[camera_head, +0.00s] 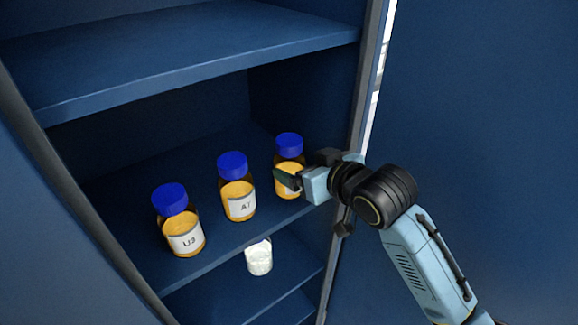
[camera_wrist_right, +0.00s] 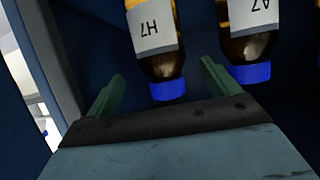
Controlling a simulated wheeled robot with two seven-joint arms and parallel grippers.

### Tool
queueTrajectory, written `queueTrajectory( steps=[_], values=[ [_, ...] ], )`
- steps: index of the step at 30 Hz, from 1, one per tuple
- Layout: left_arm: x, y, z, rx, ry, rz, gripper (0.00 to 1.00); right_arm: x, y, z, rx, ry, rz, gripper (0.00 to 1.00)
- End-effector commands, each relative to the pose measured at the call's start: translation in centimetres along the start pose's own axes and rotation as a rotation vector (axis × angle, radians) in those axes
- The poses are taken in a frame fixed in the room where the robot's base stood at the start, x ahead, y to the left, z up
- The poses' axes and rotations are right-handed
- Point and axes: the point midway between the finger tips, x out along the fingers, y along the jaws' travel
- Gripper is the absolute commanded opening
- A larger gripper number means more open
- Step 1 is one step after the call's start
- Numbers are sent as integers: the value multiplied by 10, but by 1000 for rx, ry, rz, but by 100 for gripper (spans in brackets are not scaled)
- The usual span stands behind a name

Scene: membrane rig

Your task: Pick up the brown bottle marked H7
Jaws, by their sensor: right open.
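The brown bottle marked H7 (camera_wrist_right: 156,45) has a blue cap and a white label, upside down in the right wrist view. It is the rightmost bottle (camera_head: 289,150) on the cabinet shelf in the head view, its label partly hidden by my gripper. My right gripper (camera_head: 286,180) is in front of this bottle. In the right wrist view the green fingers of my right gripper (camera_wrist_right: 160,88) are apart, with the H7 bottle's cap between and beyond them. Nothing is held. My left gripper is not in view.
The bottle marked A7 (camera_head: 238,188) stands left of H7, close to one finger in the wrist view. Another bottle (camera_head: 180,222) stands further left. A white container (camera_head: 259,257) is on a lower shelf. An upper shelf (camera_head: 190,50) and the cabinet's right edge (camera_head: 368,80) bound the space.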

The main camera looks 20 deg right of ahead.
Motion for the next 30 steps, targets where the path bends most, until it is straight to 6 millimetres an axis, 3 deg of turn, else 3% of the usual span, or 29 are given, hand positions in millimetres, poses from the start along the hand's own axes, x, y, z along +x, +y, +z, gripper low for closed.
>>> queueTrajectory(
  steps=[8, 18, 27, 30],
  values=[
    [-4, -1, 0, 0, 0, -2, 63, 19, -1, 0, -1, -1, 1, 88],
    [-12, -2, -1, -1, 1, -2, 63, 60, -3, 3, -1, 0, 0, 88],
    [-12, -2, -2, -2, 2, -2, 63, 64, -3, 4, -2, 0, 0, 88],
    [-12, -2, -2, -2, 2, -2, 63, 64, -3, 4, -1, 0, 0, 77]
  ],
)
